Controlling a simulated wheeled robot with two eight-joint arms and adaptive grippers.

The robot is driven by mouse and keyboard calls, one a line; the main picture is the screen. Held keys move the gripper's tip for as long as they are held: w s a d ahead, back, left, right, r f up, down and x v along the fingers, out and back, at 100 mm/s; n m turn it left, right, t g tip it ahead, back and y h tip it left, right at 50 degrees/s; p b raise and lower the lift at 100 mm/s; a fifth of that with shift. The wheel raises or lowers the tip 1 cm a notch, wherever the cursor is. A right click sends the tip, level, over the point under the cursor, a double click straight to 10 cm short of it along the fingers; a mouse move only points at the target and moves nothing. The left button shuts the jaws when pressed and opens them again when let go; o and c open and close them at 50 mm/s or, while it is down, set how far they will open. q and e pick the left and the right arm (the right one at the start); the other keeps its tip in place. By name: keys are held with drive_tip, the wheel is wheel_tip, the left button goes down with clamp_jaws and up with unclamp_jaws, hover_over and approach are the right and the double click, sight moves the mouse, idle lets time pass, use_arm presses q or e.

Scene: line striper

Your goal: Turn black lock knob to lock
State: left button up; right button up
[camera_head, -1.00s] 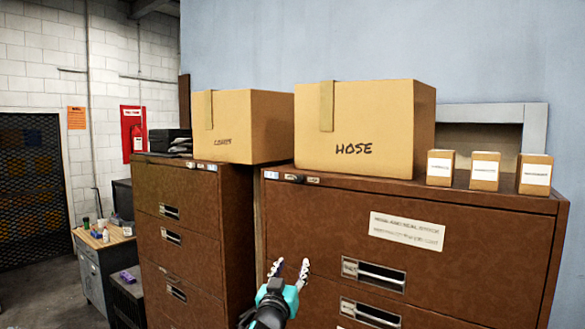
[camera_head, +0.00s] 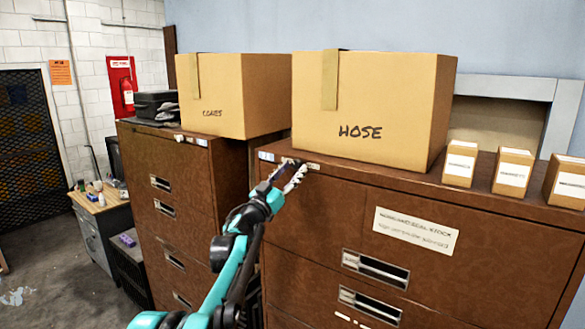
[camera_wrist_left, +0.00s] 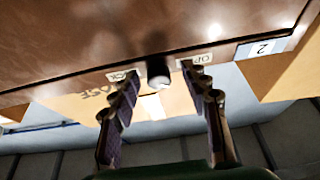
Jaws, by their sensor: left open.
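In the left wrist view the black lock knob (camera_wrist_left: 158,70) sticks out from the brown cabinet's top edge, its end face pale. A white label (camera_wrist_left: 122,76) ending in "CK" is left of it and one reading "OP" (camera_wrist_left: 197,60) is right of it. My left gripper (camera_head: 288,174) is at the cabinet's upper left front corner in the head view. In the wrist view its open fingers (camera_wrist_left: 161,90) stand either side of the knob, with gaps visible. In the head view the fingers largely hide the knob. My right gripper is not in view.
The HOSE box (camera_head: 370,110) stands on the brown cabinet (camera_head: 330,220) just behind the knob. Small boxes (camera_head: 460,164) stand at its right. A second cabinet (camera_head: 178,160) with another box (camera_head: 230,95) is to the left. The drawer fronts carry recessed handles (camera_head: 375,268).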

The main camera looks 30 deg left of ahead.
use_arm(q)
drive_tip(key=shift+w+d+r, duration=0.1)
drive_tip(key=shift+d+r, duration=0.1)
drive_tip(key=shift+r, duration=0.05)
clamp_jaws()
